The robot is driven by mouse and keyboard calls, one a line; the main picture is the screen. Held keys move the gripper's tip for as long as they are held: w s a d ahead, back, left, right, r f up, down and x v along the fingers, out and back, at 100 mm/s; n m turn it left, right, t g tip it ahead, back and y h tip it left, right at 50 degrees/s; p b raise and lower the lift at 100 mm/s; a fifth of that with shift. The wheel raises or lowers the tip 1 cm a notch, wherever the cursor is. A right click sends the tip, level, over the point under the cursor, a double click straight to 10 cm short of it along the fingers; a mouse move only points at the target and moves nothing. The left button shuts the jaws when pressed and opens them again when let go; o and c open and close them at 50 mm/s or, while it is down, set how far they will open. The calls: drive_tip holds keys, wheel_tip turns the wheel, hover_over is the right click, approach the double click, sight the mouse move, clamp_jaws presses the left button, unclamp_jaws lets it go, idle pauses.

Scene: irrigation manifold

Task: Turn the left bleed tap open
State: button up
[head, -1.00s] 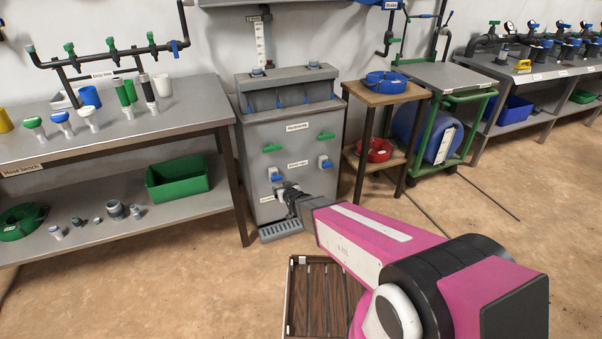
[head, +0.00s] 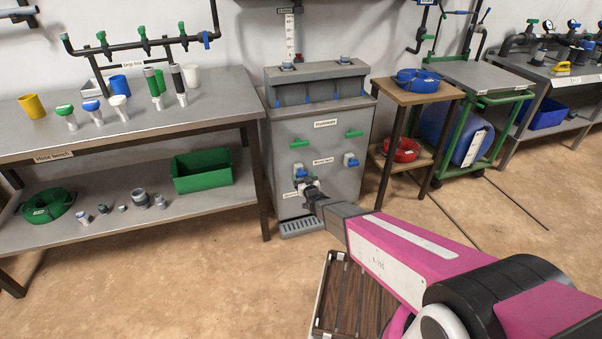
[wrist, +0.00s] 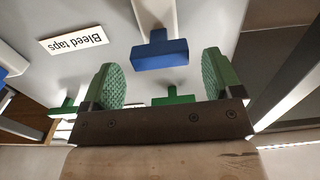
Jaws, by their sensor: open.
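The left bleed tap (head: 300,173) has a blue handle and sits low on the front of the grey cabinet. In the wrist view its blue T-shaped handle (wrist: 160,54) lies across the gap between my green ribbed fingers, near their tips. My gripper (wrist: 165,82) is open with a finger on each side of the handle, and no contact shows. In the head view my gripper (head: 308,188) is just below the tap and partly hides the cabinet front there. The right bleed tap (head: 350,160) is also blue; it shows at the left in the wrist view (wrist: 12,60).
The grey cabinet (head: 325,210) has two green handles (head: 300,143) above the taps and a "Bleed taps" label (wrist: 73,40). A drip grate (head: 303,227) is at its foot. A bench (head: 190,121) stands left, a small wooden stand (head: 419,97) right. A slatted crate (head: 350,300) is on the floor.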

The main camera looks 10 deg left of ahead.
sight(302, 175)
drive_tip(key=x, duration=0.5)
drive_tip(key=shift+s, duration=0.1)
drive_tip(key=c, duration=0.9)
